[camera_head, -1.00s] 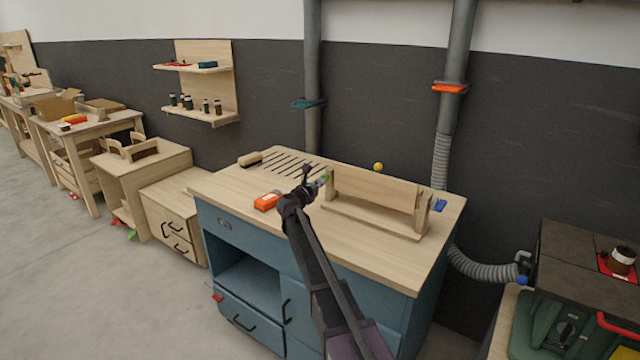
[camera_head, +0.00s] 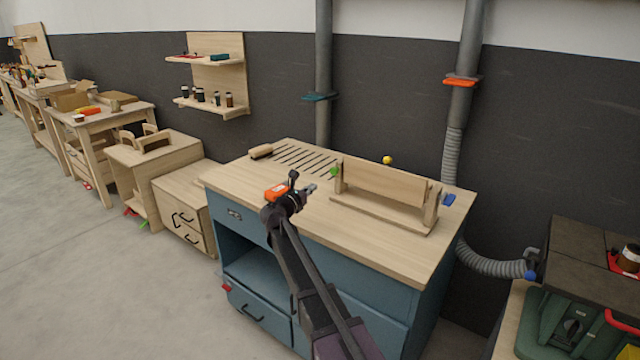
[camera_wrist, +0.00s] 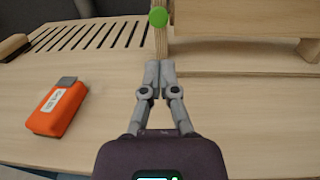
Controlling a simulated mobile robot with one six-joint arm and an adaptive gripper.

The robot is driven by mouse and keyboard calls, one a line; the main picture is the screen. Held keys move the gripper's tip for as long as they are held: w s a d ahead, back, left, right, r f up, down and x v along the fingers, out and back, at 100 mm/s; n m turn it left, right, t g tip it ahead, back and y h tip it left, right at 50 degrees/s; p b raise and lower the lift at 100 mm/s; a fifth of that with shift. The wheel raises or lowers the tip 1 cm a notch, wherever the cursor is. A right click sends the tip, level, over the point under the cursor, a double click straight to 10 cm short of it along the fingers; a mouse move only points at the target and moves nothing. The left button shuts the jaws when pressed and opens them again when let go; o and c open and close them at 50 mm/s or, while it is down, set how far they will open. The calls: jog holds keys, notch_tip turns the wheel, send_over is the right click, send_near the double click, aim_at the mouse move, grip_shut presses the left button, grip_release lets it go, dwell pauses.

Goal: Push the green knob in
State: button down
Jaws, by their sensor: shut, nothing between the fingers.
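The green knob (camera_head: 334,172) sits on the left end of a wooden chair-form jig (camera_head: 385,182) on the blue workbench. In the wrist view the round green knob (camera_wrist: 158,16) shows at the top, on the jig's upright post (camera_wrist: 160,42). My gripper (camera_head: 309,189) is to the left of and in front of the knob, above the bench top, with a gap between them. In the wrist view my gripper (camera_wrist: 153,66) has its fingers together and empty, pointing at the post below the knob. How deep the knob sits cannot be told.
An orange box-like tool (camera_wrist: 56,107) lies left of my gripper. A brush (camera_head: 261,151) rests by the slots at the bench's back left. A blue part (camera_head: 448,200) is at the jig's right end, and a yellow ball (camera_head: 387,160) shows behind it.

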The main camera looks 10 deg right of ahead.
jog(key=shift+v, duration=1.2)
jog(key=s+d+f+m+g, duration=0.1)
jog(key=s+d+m, duration=0.1)
jog(key=s+d+m+g+p, duration=0.1)
jog(key=s+d+m, duration=0.1)
jog(key=s+d+f+m+g+p, duration=0.1)
jog(key=s+d+m, duration=0.1)
jog(key=shift+s+d+f+g+y, duration=0.15)
jog(key=shift+s+f+g+y, duration=0.15)
jog(key=shift+g, duration=0.1)
jog(key=s+d+f+m+g+y+p, duration=0.35)
jog(key=s+m, duration=0.35)
jog(key=s, duration=0.3)
jog(key=s+d+f+m+g+y+p, duration=0.2)
jog(key=s+f+m+g+y, duration=0.15)
jog(key=s+m, duration=0.55)
jog(key=s+a+m+g+y+p, duration=0.1)
jog(key=s+a+m+y, duration=0.1)
jog(key=s, duration=0.3)
jog(key=s+a+m+g+y+p, duration=0.1)
jog(key=s+a+m+y, duration=0.1)
jog(key=s, duration=0.4)
jog(key=shift+r+m+g, duration=0.25)
jog(key=shift+m+g, duration=0.05)
jog(key=shift+m, duration=0.5)
